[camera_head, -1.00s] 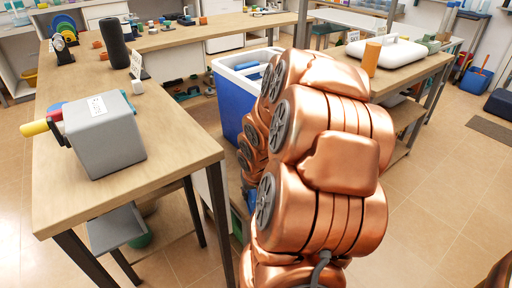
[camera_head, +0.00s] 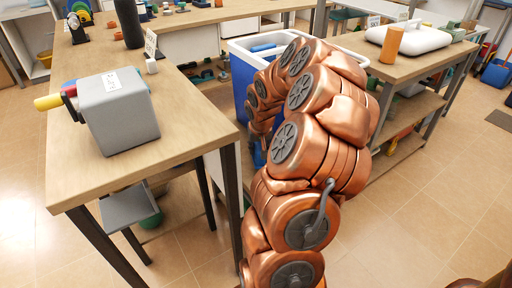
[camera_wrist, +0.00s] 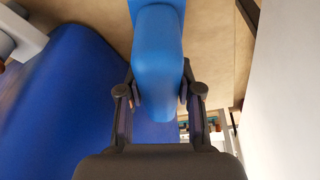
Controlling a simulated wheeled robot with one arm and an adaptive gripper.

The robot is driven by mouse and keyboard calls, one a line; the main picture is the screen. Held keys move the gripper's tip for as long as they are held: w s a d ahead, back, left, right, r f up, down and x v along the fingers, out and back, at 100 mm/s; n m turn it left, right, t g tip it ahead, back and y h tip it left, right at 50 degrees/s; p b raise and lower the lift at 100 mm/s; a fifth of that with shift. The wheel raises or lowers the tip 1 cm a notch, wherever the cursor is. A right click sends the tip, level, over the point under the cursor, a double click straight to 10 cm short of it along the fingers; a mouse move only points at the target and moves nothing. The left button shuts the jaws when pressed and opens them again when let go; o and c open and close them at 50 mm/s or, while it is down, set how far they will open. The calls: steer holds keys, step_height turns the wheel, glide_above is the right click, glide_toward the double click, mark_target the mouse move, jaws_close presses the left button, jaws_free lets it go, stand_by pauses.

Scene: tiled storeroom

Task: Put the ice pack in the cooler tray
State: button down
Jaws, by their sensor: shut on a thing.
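My gripper (camera_wrist: 160,96) is shut on a blue ice pack (camera_wrist: 158,45), with one dark finger on each side of it in the wrist view. The cooler (camera_head: 238,78) is a blue box with a white rim, beyond the long table in the head view. A blue item (camera_head: 263,47) shows inside its open top, and the tray in it cannot be made out clearly. A large blue surface (camera_wrist: 75,85), likely the cooler's outer wall, fills the left of the wrist view beside the ice pack. In the head view my copper arm hides my gripper and part of the cooler.
A wooden table (camera_head: 185,107) stands at left with a grey box with a crank (camera_head: 118,112) on it. Another table (camera_head: 440,62) at right holds an orange cylinder (camera_head: 390,45) and a white case (camera_head: 408,37). Tiled floor (camera_head: 425,170) is clear at right.

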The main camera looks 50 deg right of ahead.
steer(key=shift+w+d, duration=0.75)
steer(key=shift+w, duration=0.2)
steer(key=shift+w+d, duration=0.7)
steer(key=shift+w, duration=0.2)
steer(key=shift+f+b, duration=0.7)
steer(key=shift+f, duration=1.05)
steer(key=shift+f, duration=0.15)
steer(key=c, duration=0.8)
jaws_free()
steer(key=shift+o, duration=0.2)
